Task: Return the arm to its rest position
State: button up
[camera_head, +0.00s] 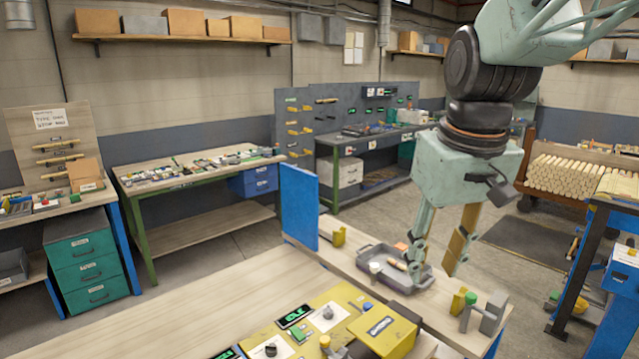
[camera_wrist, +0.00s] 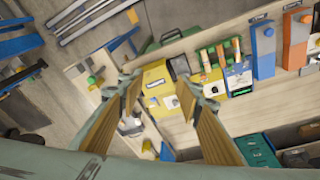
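My gripper (camera_head: 436,264) hangs from my arm at the right of the head view, fingers pointing down, over the narrow bench. Its two wood-coloured fingers are spread, and nothing shows between them. In the wrist view my gripper (camera_wrist: 160,92) also shows both fingers well apart, with benches and equipment beyond. In the head view its fingertips appear close to the right end of a grey tray (camera_head: 366,254); whether they touch it I cannot tell. The tray holds a small light wooden piece (camera_head: 398,265), a white round item and an orange item.
A yellow machine box (camera_head: 384,331) stands on the front bench. A green-topped fixture (camera_head: 471,299) and metal bracket (camera_head: 493,313) stand right of the tray. A blue panel (camera_head: 299,207) rises at the left. A blue-framed stand (camera_head: 600,240) is at right. Open floor lies behind.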

jog(key=s+f+m+b, duration=0.1)
jog(key=s+b, duration=0.1)
jog(key=s, duration=1)
jog(key=s+f+m+t+b, duration=0.1)
jog(key=s+f+b, duration=0.1)
jog(key=s, duration=1)
jog(key=shift+d+f+t, duration=0.25)
jog(key=shift+d+t, duration=0.05)
jog(key=shift+d, duration=0.15)
jog(key=shift+w, duration=0.1)
